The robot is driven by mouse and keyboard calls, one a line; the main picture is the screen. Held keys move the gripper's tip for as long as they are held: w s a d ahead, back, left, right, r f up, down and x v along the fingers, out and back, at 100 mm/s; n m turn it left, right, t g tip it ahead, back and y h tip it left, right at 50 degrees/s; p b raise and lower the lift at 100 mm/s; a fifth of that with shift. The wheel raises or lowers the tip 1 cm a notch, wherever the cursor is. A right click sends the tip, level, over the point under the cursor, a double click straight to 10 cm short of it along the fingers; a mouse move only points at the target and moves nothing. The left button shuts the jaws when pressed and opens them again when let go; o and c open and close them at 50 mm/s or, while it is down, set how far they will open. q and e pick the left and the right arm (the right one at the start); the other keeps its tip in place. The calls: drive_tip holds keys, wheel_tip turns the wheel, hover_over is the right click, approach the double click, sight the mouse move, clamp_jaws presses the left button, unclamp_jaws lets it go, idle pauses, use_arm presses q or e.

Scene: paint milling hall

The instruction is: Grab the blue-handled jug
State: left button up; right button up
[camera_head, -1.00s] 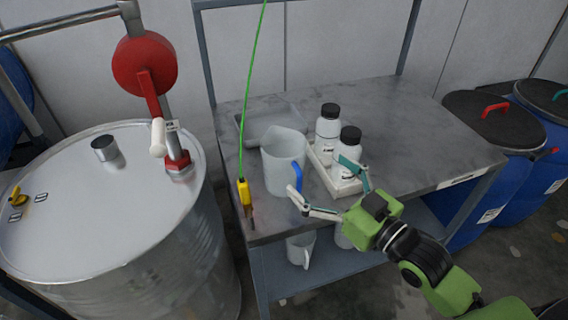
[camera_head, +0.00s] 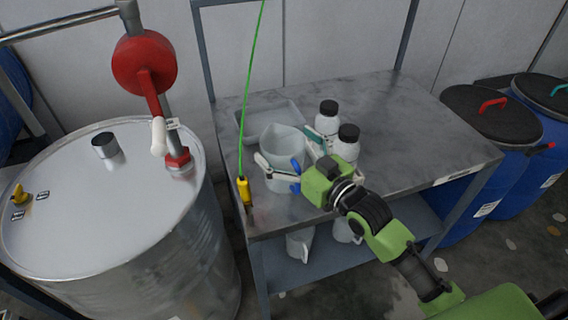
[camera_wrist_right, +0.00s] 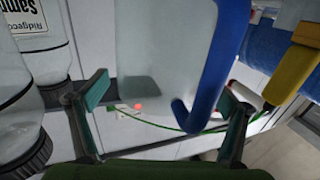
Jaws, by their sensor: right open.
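The blue-handled jug (camera_head: 285,143) is a translucent white jug standing upright near the front left of the grey table. My right gripper (camera_head: 288,158) is open at the jug's handle side, with one finger on either side of the handle in the head view. In the right wrist view the blue handle (camera_wrist_right: 218,70) lies between the two spread green-backed fingers (camera_wrist_right: 165,112), nearer the right one, with the jug's wall behind it. The gripper hides part of the handle in the head view. My left gripper is not in view.
A yellow-handled tool (camera_head: 244,190) hangs from a green cord at left. A steel drum (camera_head: 160,215) stands left; the table's right side is clear.

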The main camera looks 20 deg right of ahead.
drive_tip(key=shift+w+a, duration=0.1)
drive_tip(key=shift+w, duration=0.05)
drive_tip(key=c, duration=1.5)
drive_tip(key=shift+r, duration=0.1)
